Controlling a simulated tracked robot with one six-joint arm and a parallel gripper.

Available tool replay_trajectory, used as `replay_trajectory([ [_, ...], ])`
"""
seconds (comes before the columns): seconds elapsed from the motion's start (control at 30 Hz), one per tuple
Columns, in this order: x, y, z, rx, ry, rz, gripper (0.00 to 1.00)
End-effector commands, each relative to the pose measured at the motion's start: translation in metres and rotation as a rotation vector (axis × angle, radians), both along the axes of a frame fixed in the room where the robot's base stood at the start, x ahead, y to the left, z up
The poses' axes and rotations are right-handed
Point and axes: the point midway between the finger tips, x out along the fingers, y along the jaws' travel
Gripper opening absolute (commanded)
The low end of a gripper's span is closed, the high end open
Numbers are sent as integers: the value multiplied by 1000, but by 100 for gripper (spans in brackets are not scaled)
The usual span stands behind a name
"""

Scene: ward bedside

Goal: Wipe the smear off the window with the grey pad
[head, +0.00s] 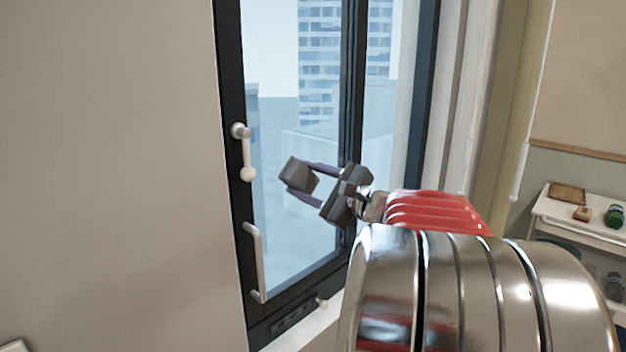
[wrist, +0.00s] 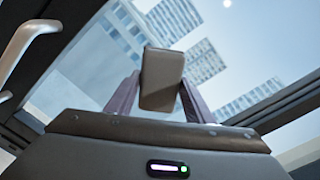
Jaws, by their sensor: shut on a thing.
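The grey pad (head: 299,174) is a small dark block held between the two purple-grey fingers of my gripper (head: 303,178), in front of the window pane (head: 275,110). In the wrist view the pad (wrist: 162,80) stands upright between the fingers of my gripper (wrist: 160,95), with the glass and tall buildings behind it. I cannot tell whether the pad touches the glass. I cannot make out a smear for certain; the pad, gripper and arm cover part of the pane.
A white lever handle (head: 247,155) and a white pull bar (head: 258,262) stick out from the dark window frame (head: 234,90), left of my gripper. A plain wall (head: 110,170) fills the left. A white shelf (head: 570,225) with small items stands at right.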

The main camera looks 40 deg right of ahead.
Motion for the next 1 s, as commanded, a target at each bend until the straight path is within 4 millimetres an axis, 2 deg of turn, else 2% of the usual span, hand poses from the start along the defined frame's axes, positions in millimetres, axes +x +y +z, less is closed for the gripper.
replay_trajectory([
  [0.43, 1, 5, 0, 0, 1, 4, 30],
  [1.0, -2, 36, 0, 0, 0, 1, 30],
])
